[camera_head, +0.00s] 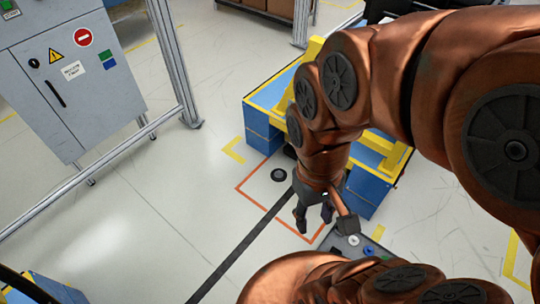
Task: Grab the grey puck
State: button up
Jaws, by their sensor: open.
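A dark grey round puck (279,175) with a paler ring lies flat on the pale floor, inside an orange outlined area. It is the thing that best matches the grey puck. My gripper (314,219) points down, open and apart from the puck, to its lower right in the picture. I see nothing between its fingers. How high it is above the floor is hard to tell.
A dark panel (337,243) at the lower right bears small white, blue and yellow round parts, partly hidden by my arm. Blue and yellow blocks (263,131) stand behind the gripper. A grey cabinet (75,83) stands at upper left.

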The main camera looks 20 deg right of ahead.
aim_at(278, 174)
jog(key=i, duration=0.3)
jog(key=u, duration=0.95)
jog(key=i, duration=1.05)
jog(key=z, duration=1.6)
